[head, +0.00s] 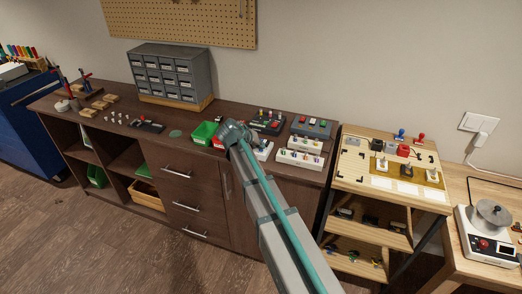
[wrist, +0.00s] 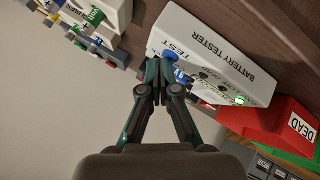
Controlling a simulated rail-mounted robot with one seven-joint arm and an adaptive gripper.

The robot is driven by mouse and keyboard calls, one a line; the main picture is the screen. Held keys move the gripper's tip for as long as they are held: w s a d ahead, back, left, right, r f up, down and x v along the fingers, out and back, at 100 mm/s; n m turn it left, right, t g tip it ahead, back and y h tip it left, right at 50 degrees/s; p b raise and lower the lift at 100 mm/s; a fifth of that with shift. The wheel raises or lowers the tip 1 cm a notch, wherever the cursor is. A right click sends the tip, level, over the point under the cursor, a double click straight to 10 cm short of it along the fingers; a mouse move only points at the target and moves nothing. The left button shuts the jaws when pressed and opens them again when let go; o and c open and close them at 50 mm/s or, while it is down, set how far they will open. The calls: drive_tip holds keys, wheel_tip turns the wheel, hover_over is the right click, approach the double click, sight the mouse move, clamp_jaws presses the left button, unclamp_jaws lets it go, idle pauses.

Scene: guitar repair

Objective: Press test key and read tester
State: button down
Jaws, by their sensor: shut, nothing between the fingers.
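The white battery tester (wrist: 215,58) lies tilted across the upper middle of the wrist view, with "BATTERY TESTER" and "TEST" printed on it. A blue round key (wrist: 171,56) sits beside the word "TEST". My gripper (wrist: 165,72) is shut and empty, with its fingertips right at the blue key; they look to be touching it, but how far it is pressed is hidden. A lamp (wrist: 239,100) on the tester glows bright green; the other lamps look dark. In the head view my gripper (head: 232,132) is over the bench, and my arm partly covers the tester.
A red bin labelled "DEAD" (wrist: 275,120) stands close beside the tester, with a green bin (head: 204,133) next to it. White trays of coloured parts (head: 299,159) are at the right end of the bench (head: 185,123). A grey drawer cabinet (head: 168,72) stands at the back.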

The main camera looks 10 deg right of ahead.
drive_tip(key=shift+r, duration=0.1)
idle(0.3)
drive_tip(key=shift+r+p, duration=0.35)
drive_tip(key=shift+r, duration=0.35)
drive_tip(key=shift+r, duration=0.1)
drive_tip(key=shift+r+p, duration=1.05)
drive_tip(key=shift+r, duration=1.4)
